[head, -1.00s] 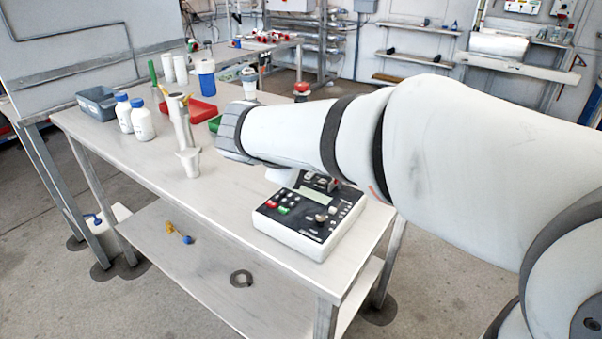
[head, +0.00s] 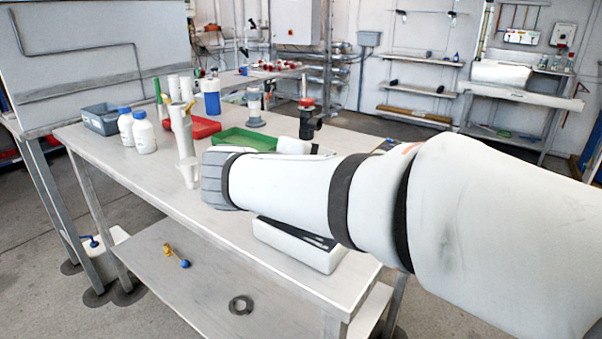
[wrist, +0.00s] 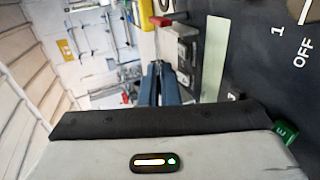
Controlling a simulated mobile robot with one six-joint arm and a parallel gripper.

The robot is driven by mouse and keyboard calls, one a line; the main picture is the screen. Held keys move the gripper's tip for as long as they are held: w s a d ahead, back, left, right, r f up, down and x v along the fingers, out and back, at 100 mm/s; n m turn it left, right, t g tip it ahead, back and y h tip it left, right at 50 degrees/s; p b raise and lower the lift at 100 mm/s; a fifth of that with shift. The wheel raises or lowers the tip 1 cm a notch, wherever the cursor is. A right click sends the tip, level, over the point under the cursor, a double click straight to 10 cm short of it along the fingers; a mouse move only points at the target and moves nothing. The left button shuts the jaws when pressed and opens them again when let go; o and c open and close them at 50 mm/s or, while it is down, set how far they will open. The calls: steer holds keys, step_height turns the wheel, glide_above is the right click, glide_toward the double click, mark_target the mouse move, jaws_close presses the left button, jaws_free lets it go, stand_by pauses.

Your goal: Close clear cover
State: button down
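The white control box (head: 300,248) sits at the front right of the bench in the head view, its top mostly hidden by my arm. In the wrist view its dark panel (wrist: 255,65) is very close on the right, with a pale display strip (wrist: 213,60), a green button (wrist: 285,131) and the lettering "1" and "OFF". I cannot make out a clear cover in either view. My gripper (wrist: 161,68) shows in the wrist view as two dark blue-grey fingers close together, beside the panel, with nothing seen between them. In the head view it is hidden behind my arm.
The front left bench top is clear.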

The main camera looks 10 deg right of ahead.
steer(key=c, duration=2.1)
jaws_free()
steer(key=shift+s+d+f, duration=0.1)
steer(key=shift+c, duration=0.2)
steer(key=o, duration=0.5)
steer(key=p+v, duration=0.2)
steer(key=v, duration=0.6)
